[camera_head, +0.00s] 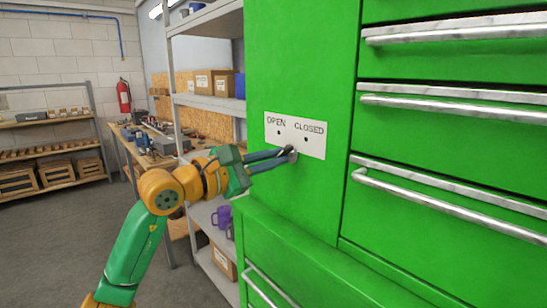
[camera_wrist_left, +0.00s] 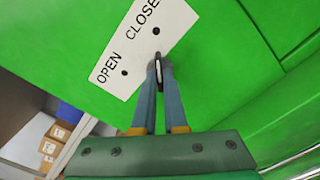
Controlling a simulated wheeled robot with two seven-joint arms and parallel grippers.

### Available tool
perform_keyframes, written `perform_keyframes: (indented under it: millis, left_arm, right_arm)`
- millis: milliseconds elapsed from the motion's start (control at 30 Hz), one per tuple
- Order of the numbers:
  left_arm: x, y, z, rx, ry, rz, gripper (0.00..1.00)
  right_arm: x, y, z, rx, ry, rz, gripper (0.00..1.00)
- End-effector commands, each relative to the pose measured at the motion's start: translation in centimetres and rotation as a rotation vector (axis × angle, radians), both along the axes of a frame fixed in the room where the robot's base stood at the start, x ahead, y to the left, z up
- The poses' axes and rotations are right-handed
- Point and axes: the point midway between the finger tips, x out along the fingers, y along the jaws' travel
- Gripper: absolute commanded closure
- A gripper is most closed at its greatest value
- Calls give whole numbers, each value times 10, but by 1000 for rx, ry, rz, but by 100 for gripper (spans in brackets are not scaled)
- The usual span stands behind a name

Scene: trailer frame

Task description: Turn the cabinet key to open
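The green cabinet (camera_head: 297,60) carries a white label plate (camera_head: 310,144) with the words OPEN and CLOSED, each above a small dark dot. The key (camera_head: 292,155) sits at the lower edge of this plate. In the left wrist view the key (camera_wrist_left: 158,73) is a small dark metal piece between my fingertips. My left gripper (camera_head: 288,153) reaches in from the left, and its two blue-grey fingers close together on the key. The fingers partly hide the key, so I cannot tell which mark it points at. My right gripper is not in view.
Drawers with long metal handles (camera_head: 450,195) stick out right of the plate. A lower drawer handle (camera_head: 268,284) is below my gripper. Grey shelves (camera_head: 208,103) with boxes stand behind my arm. A workbench (camera_head: 150,160) and open floor are at the left.

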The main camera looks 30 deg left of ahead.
Motion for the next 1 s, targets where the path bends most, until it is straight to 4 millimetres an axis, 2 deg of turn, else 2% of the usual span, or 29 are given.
perform_keyframes:
  millis: [267,467,1000]
  left_arm:
    - [0,0,0,-11,2,-1,100]
    - [0,0,1,-82,26,0,100]
    - [1,3,2,-533,181,-1,100]
  right_arm:
    - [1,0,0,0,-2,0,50]
    - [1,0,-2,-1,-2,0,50]
    - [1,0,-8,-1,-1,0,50]
